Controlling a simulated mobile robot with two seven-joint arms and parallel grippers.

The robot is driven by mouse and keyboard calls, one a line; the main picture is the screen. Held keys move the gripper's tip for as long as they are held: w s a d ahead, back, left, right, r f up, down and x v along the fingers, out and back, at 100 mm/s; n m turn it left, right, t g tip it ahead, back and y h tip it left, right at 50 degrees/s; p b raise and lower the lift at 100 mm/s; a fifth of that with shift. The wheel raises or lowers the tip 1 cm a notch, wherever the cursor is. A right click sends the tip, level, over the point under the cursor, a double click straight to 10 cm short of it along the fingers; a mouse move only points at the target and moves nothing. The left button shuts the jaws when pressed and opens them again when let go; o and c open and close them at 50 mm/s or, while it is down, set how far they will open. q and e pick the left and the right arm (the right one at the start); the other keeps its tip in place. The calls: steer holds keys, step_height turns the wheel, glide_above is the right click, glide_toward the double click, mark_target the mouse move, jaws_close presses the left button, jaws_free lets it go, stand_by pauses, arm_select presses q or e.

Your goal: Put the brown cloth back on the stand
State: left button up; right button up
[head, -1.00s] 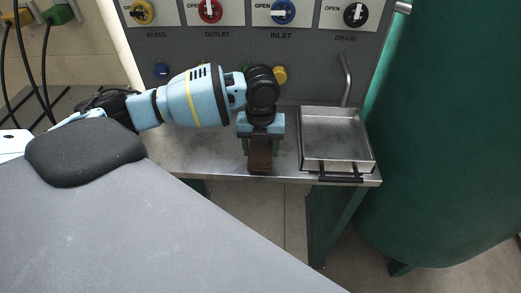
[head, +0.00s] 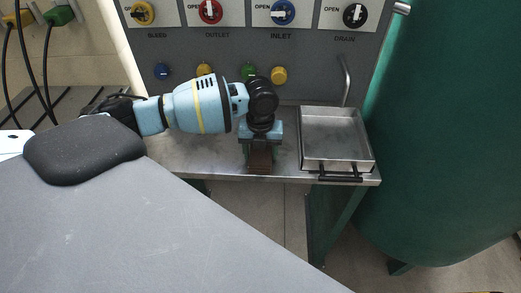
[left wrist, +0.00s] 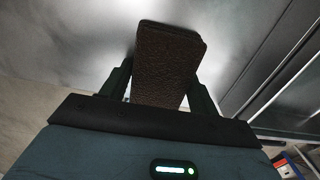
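The brown cloth (head: 260,158) looks like a stiff, folded, textured strip. It is between the fingers of my left gripper (head: 261,148), near the front edge of the steel bench (head: 215,162). In the left wrist view the cloth (left wrist: 168,65) fills the space between the two dark fingers of my left gripper (left wrist: 160,90), with almost no gap at its sides. The gripper looks shut on it and points down. I cannot tell whether the cloth's lower end touches the bench. My right gripper is not in view.
A shallow metal tray (head: 336,135) with a dark handle stands on the bench just right of my left gripper. Behind is a grey valve panel (head: 230,56) with coloured knobs. A large green tank (head: 440,150) stands at the right. The bench left of the gripper is clear.

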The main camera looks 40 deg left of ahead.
mark_target(262, 153)
arm_select(q)
steer(key=o, duration=0.4)
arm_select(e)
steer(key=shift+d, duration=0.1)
arm_select(q)
steer(key=shift+r, duration=0.1)
steer(key=r, duration=0.6)
steer(key=shift+s+d+r, duration=0.1)
steer(key=shift+d+r, duration=0.3)
steer(key=shift+r, duration=0.5)
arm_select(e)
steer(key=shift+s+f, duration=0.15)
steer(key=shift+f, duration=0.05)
arm_select(q)
steer(key=shift+s+f, duration=0.1)
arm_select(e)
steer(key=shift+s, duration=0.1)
